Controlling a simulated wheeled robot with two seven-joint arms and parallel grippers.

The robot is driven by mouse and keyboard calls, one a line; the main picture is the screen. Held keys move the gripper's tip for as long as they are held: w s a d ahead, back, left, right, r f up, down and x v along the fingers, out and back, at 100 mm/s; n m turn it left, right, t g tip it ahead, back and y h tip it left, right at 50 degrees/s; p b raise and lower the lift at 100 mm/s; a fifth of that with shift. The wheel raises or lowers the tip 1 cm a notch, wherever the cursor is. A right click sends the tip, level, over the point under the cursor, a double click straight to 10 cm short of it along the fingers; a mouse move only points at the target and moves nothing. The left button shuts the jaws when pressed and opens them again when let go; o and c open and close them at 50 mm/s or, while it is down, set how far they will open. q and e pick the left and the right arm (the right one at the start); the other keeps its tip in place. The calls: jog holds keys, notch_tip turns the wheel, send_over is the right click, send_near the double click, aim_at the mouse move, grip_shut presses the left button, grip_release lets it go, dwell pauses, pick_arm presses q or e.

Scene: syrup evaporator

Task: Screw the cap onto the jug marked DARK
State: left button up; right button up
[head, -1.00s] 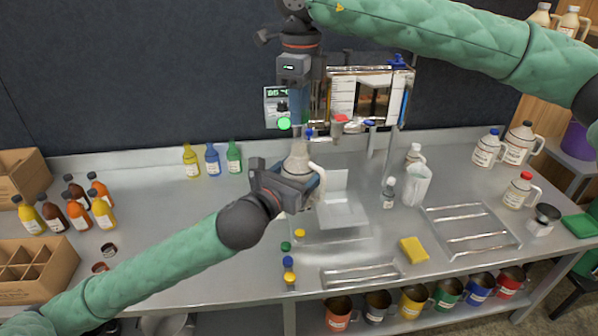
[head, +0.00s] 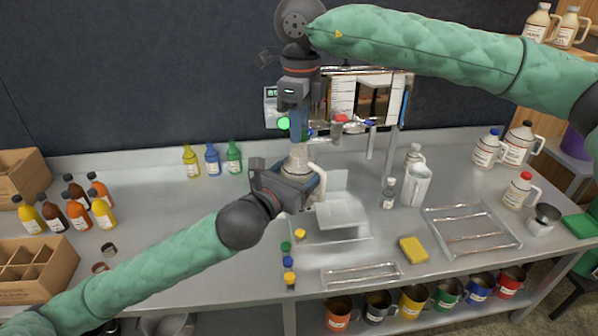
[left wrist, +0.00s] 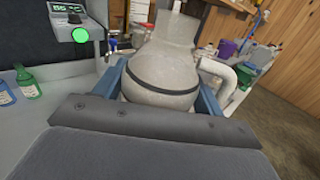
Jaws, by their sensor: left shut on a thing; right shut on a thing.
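A pale jug (head: 297,161) with a white handle stands upright in my left gripper (head: 290,182), above the metal bench. The left wrist view shows the jug's rounded body (left wrist: 165,72) between the blue fingers, with a dark band around it and the handle on the right. Its label is not visible, so I cannot read DARK on it. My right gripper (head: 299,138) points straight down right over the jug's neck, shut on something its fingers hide. I cannot make out the cap there, or whether it touches the neck.
Loose coloured caps (head: 287,262) lie in front of the jug. A metal evaporator (head: 370,97) stands behind. Several bottles and cardboard boxes (head: 38,265) are at left. A yellow sponge (head: 413,249), a wire rack (head: 470,232) and other jugs (head: 490,148) are at right.

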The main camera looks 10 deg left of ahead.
dwell(0.7)
jog(key=shift+f, duration=0.85)
jog(key=shift+f, duration=0.6)
